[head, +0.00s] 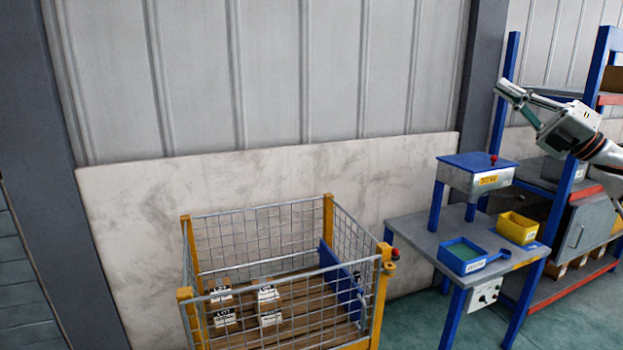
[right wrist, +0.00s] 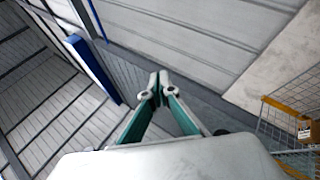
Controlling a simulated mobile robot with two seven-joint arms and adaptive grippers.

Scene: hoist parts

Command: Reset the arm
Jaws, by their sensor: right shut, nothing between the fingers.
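My right gripper (head: 512,91) shows at the upper right of the head view, raised in front of the wall and the blue shelf frame, above the workbench. Its fingers are shut with nothing between them. My right arm comes in from the right edge. My left gripper is in neither view.
A yellow-framed wire cage (head: 285,200) holds several labelled boxes; it also shows in the right wrist view (right wrist: 290,103). A grey workbench (head: 415,232) carries a yellow bin (head: 518,228), a blue tray (head: 462,256) and a blue-topped station (head: 478,166). A blue shelf frame (head: 568,190) stands right.

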